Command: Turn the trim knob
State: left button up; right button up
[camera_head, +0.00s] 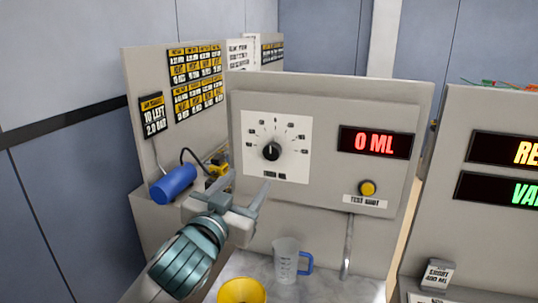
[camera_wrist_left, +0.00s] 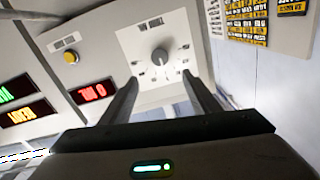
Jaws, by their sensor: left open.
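The trim knob (camera_head: 271,152) is a black round knob on a white dial plate (camera_head: 300,170) with marks around it, on the grey panel. In the left wrist view the trim knob (camera_wrist_left: 161,56) shows upside down, beyond the fingertips. My left gripper (camera_head: 249,181) is open and empty, below and a little left of the knob in the head view. In the left wrist view its two fingers (camera_wrist_left: 160,78) stand apart and point toward the dial, with nothing between them. I see no contact with the knob. My right gripper is not in view.
Right of the dial are a red "0 ML" display (camera_head: 375,142) and a yellow button (camera_head: 367,188). A clear jug (camera_head: 285,262) with a blue handle and a yellow funnel (camera_head: 242,291) stand below. A blue cylinder (camera_head: 173,184) lies at left. The space before the dial looks clear.

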aim_at(271, 153)
pick_arm(q)
jog(key=p+x, duration=0.5)
jog(key=x, duration=1)
jog(key=shift+w+d+f+p, duration=0.1)
jog(key=shift+w+d+p, duration=0.05)
jog(key=shift+w+p, duration=0.3)
jog(key=c, duration=1.1)
jog(key=shift+o, duration=0.2)
